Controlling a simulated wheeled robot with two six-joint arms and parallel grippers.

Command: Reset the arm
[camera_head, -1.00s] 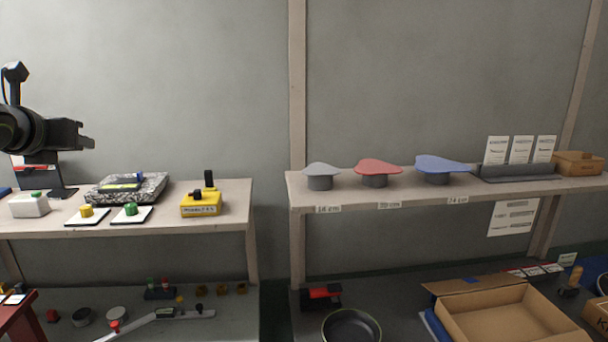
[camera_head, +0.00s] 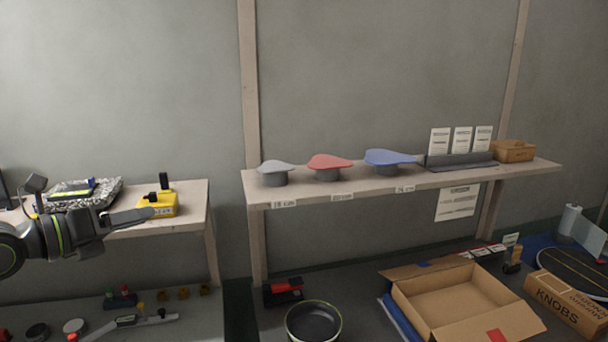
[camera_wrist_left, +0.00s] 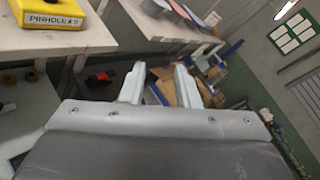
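My left arm comes in from the left in the head view. Its gripper (camera_head: 148,213) points right, in front of the left shelf's front edge and just below the yellow box (camera_head: 163,206) as seen. In the left wrist view its two pale fingers (camera_wrist_left: 158,82) stand apart with nothing held between them; the floor area shows in the gap. The yellow box, labelled "PINHOLE", also shows at the upper left of the wrist view (camera_wrist_left: 55,25). My right gripper is not in view.
The right shelf (camera_head: 320,197) carries grey (camera_head: 276,172), red (camera_head: 329,167) and blue (camera_head: 389,161) lid-like pieces. A gap separates the two shelves.

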